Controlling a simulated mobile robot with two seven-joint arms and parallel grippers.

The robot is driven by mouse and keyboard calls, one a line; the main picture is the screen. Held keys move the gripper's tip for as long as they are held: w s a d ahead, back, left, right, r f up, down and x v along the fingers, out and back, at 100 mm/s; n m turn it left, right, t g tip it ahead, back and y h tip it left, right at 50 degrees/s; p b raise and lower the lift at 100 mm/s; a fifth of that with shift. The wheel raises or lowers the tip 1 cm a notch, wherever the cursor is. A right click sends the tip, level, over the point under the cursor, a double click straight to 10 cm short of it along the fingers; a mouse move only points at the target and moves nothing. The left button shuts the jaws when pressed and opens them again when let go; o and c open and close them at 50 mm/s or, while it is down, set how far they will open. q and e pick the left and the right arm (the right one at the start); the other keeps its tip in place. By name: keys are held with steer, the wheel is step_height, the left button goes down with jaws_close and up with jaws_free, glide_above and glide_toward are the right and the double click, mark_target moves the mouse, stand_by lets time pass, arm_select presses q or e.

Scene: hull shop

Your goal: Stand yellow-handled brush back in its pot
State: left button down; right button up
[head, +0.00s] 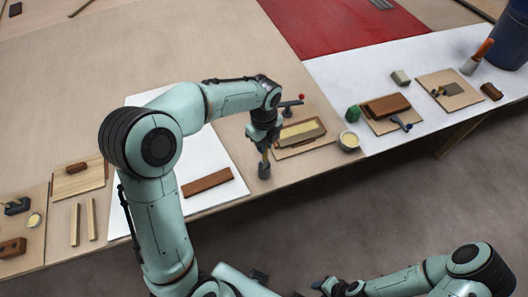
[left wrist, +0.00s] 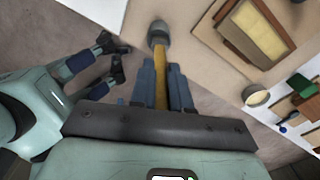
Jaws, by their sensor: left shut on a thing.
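My left gripper (head: 265,146) is shut on the yellow-handled brush (left wrist: 161,90) near the table's front edge. The yellow handle runs down between the fingers, and also shows in the head view (head: 265,156). A dark grey round piece (head: 264,171) is at the handle's lower end, and also shows in the left wrist view (left wrist: 158,34). I cannot tell whether it is the brush's own head or a pot around it.
A wooden board with a yellow-topped block (head: 299,133) lies just right of the brush. A small cream-filled tub (head: 348,141) is farther right. A brown bar (head: 207,182) lies on the white sheet. An orange-handled brush (head: 484,49) leans by a blue bin (head: 508,40).

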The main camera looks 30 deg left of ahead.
arm_select(q)
step_height(320, 180, down, 5)
steer(key=shift+r, duration=0.1)
arm_select(e)
steer(key=shift+s+f, duration=0.25)
steer(key=shift+f, duration=0.05)
arm_select(q)
steer(key=shift+f, duration=0.2)
arm_select(e)
steer(key=shift+f, duration=0.1)
arm_select(q)
steer(key=c, duration=1.1)
jaws_free()
steer(key=shift+b, duration=0.3)
steer(key=shift+r, duration=0.25)
step_height(320, 180, up, 12)
steer(key=shift+f+p, duration=0.1)
steer(key=shift+p, duration=0.7)
arm_select(e)
steer(key=shift+w+r, duration=0.75)
steer(key=shift+r, duration=0.3)
arm_select(q)
steer(key=shift+s, duration=0.1)
arm_select(e)
steer(key=shift+s, duration=0.15)
